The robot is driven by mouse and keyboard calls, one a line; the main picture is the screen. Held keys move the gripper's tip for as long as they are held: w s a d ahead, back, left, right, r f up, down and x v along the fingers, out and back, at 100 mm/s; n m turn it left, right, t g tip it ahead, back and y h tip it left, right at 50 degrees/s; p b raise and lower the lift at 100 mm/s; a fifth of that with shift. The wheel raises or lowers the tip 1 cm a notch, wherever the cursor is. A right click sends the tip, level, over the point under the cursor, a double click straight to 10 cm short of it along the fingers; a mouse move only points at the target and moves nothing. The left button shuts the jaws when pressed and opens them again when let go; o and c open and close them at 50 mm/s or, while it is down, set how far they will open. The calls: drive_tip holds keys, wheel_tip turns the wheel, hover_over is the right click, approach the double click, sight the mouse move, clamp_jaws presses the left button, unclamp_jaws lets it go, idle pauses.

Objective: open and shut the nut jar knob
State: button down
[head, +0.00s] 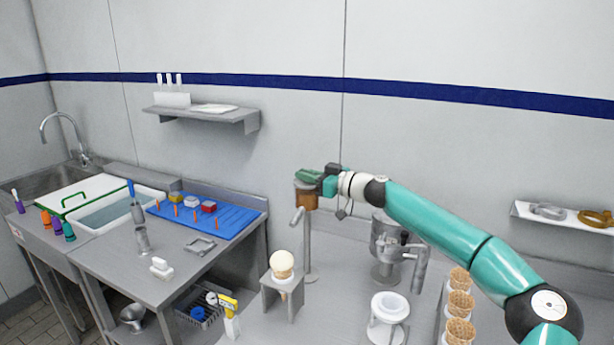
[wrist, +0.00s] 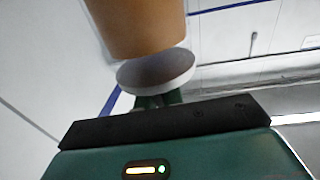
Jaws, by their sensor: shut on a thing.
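The nut jar (head: 306,198) is a brown container on top of a metal stand in the head view. My green gripper (head: 310,176) is at the top of the jar, reaching in from the right. In the wrist view the brown jar (wrist: 140,25) fills the top centre, with a pale grey disc (wrist: 156,70) beside its end. My gripper's green fingers (wrist: 157,101) are shut at that disc, on what appears to be the knob. The knob itself is mostly hidden by the fingers and the disc. I cannot tell whether the jar is open or shut.
Below the jar, a cone with a pale scoop (head: 283,264) stands in a metal holder (head: 283,290). A metal machine (head: 388,248), a white bowl (head: 389,307) and several waffle cones (head: 460,303) are to the right. A blue tray (head: 210,214) lies on the left table.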

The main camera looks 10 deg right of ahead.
drive_tip(key=m+t+h, duration=0.4)
drive_tip(key=h, duration=0.1)
drive_tip(key=shift+m+h, duration=0.3)
drive_tip(key=shift+h, duration=0.1)
drive_tip(key=shift+a+r+m+t+h, duration=0.15)
drive_tip(key=shift+m+t+h, duration=0.4)
drive_tip(key=shift+m+h, duration=1.1)
drive_tip(key=shift+a+r+m+t+h, duration=0.1)
drive_tip(key=shift+m+t+h, duration=0.65)
drive_tip(key=shift+h, duration=1.5)
drive_tip(key=shift+d+f+m+g+h, duration=0.1)
drive_tip(key=shift+m+g+h, duration=0.35)
drive_tip(key=shift+m+h, duration=1.05)
drive_tip(key=shift+d+f+m+g+h, duration=0.1)
drive_tip(key=shift+m+g+h, duration=0.35)
drive_tip(key=shift+m+h, duration=1)
drive_tip(key=shift+h, duration=0.95)
drive_tip(key=shift+d, duration=0.1)
drive_tip(key=c, duration=1.5)
unclamp_jaws()
drive_tip(key=shift+f, duration=0.1)
drive_tip(key=v, duration=1.4)
drive_tip(key=shift+w+r, duration=0.1)
drive_tip(key=shift+r, duration=0.2)
